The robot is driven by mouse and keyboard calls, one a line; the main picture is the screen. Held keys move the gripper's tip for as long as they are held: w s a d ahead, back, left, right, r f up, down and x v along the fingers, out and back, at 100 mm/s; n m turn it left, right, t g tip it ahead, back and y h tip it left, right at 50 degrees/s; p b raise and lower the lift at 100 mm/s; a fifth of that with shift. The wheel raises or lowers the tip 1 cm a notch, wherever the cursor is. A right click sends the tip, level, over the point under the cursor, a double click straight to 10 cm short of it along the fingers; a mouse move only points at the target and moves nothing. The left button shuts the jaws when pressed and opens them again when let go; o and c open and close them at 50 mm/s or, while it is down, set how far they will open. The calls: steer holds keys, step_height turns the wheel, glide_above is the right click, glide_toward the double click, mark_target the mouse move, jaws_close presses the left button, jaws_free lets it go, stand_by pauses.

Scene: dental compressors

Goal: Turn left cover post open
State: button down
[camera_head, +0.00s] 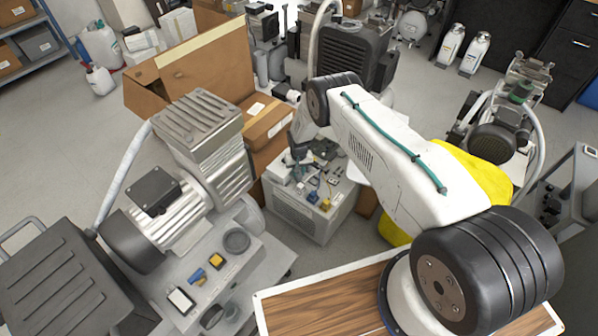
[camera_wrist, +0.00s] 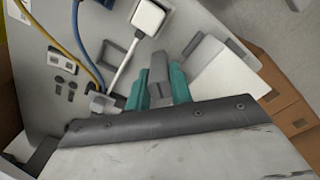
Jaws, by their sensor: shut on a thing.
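My gripper (camera_wrist: 158,86) shows two teal fingers in the wrist view, shut on a grey post (camera_wrist: 158,66) between them. The post stands up from the light grey top of a compressor unit (camera_wrist: 100,20); whether it is the left cover post cannot be told for sure. In the head view the unit is a pale cabinet (camera_head: 300,216) with small fittings on top, and my gripper (camera_head: 300,158) is over its back left part. The fingertips and the post are too small and covered to make out there.
In the wrist view a white capped lever (camera_wrist: 147,18), a blue and a yellow cable (camera_wrist: 62,45) and a white block (camera_wrist: 212,78) are close to the fingers. Cardboard boxes (camera_head: 205,75) stand behind left. A large compressor (camera_head: 200,150) stands at left.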

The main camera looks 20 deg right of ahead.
steer(key=shift+w+m, duration=0.1)
steer(key=shift+m, duration=0.9)
steer(key=c, duration=1.2)
jaws_free()
steer(key=shift+c, duration=0.2)
step_height(320, 180, up, 8)
steer(key=shift+f, duration=0.1)
